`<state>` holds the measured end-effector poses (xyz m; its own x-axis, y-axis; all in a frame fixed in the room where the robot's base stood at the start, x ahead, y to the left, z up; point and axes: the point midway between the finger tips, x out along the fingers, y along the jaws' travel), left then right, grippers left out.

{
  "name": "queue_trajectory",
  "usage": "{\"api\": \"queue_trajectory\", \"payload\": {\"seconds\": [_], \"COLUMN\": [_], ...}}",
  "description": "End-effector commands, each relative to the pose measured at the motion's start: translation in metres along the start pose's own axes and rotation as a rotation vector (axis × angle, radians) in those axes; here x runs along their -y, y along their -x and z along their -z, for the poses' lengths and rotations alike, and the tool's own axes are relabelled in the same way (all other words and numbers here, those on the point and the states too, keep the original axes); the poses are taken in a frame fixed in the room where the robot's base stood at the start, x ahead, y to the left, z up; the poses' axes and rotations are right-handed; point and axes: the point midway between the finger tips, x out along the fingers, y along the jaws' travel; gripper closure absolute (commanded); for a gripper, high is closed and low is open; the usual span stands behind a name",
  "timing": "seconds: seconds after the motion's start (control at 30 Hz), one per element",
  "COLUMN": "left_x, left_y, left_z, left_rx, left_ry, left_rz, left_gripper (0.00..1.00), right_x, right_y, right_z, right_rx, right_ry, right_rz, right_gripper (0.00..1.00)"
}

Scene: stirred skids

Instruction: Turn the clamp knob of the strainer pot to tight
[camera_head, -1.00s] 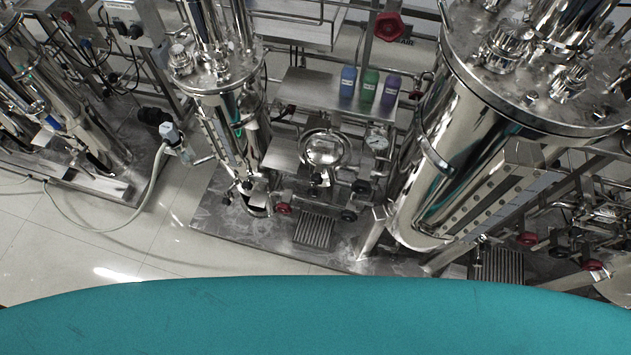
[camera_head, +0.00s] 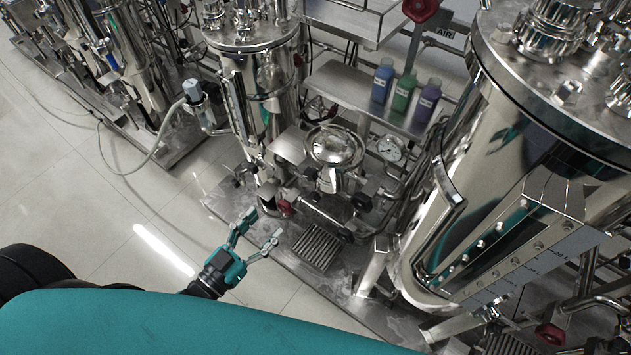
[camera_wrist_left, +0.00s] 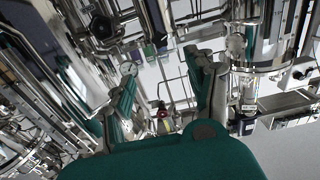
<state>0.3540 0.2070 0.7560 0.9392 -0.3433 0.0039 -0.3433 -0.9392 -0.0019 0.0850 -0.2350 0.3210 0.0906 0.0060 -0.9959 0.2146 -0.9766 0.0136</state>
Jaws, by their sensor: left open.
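The strainer pot is most likely the shiny round steel vessel (camera_head: 335,147) at the middle of the skid in the head view. Its clamp knob is too small to tell apart from the fittings around it. A red knob (camera_head: 284,207) and a dark knob (camera_head: 361,203) sit low on the pipework below the vessel. My left gripper (camera_head: 264,228) is open and empty, in front of and below the vessel, apart from it. Its two teal fingers, spread apart, also show in the left wrist view (camera_wrist_left: 163,75). My right gripper is not seen.
A large steel tank (camera_head: 500,170) stands at the right and a narrower one (camera_head: 262,85) at the left. Blue, green and purple bottles (camera_head: 403,92) stand on a steel shelf. A pressure gauge (camera_head: 390,148) is beside the vessel.

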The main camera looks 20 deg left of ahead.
Motion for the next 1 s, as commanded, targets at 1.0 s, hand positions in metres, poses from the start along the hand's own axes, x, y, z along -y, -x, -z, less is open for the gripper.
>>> {"api": "queue_trajectory", "payload": {"seconds": [1.0], "left_x": [0.000], "left_y": [-0.166], "left_z": [-0.002], "left_rx": [0.004], "left_ry": [0.000], "left_rz": [0.001], "left_gripper": [0.43], "right_x": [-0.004], "right_y": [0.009], "right_z": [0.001], "right_rx": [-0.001], "right_ry": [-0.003], "right_rz": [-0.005], "right_gripper": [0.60]}}
